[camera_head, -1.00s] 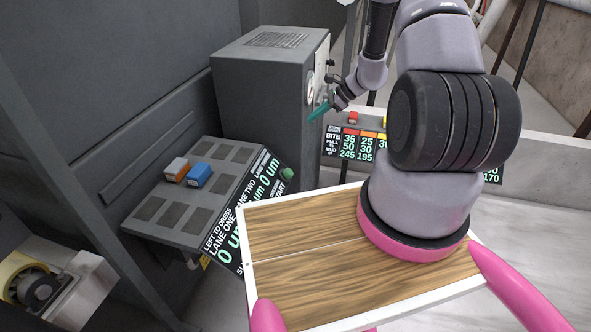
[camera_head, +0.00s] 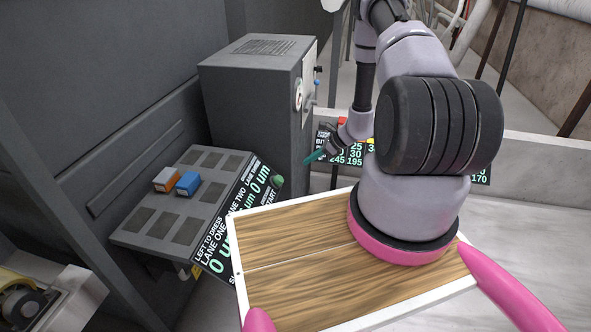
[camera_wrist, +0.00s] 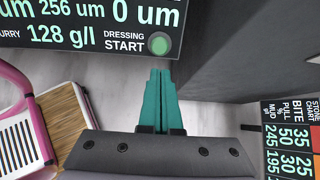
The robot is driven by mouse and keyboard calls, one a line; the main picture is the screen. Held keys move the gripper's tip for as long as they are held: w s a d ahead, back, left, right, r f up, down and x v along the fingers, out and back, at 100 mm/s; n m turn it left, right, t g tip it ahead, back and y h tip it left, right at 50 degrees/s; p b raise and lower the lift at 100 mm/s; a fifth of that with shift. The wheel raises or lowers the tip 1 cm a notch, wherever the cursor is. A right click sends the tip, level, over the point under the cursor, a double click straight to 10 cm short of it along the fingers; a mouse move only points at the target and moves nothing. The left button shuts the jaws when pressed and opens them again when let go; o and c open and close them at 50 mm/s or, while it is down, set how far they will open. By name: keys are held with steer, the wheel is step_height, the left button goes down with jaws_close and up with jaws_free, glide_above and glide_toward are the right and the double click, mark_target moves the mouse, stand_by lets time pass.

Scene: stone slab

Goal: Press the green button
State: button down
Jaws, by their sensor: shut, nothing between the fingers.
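The green button (camera_head: 278,181) is a round knob at the right end of the sloped black display panel (camera_head: 236,217), beside the words "DRESSING START". In the wrist view the green button (camera_wrist: 159,44) sits at top centre, just beyond the fingertips. My gripper (camera_head: 309,158) has teal fingers, shut together and empty, to the upper right of the button in the head view. In the wrist view my gripper (camera_wrist: 160,72) points up toward the button, with a visible gap in the picture between them.
A tall grey cabinet (camera_head: 255,95) stands behind the panel. An orange block (camera_head: 167,180) and a blue block (camera_head: 188,184) lie on the grey console top (camera_head: 150,215). A stone chart board (camera_wrist: 290,135) is at right in the wrist view.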

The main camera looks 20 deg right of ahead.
mark_target(281, 179)
steer(key=x, duration=1.3)
steer(key=shift+a+f, duration=0.1)
steer(key=shift+f, duration=0.1)
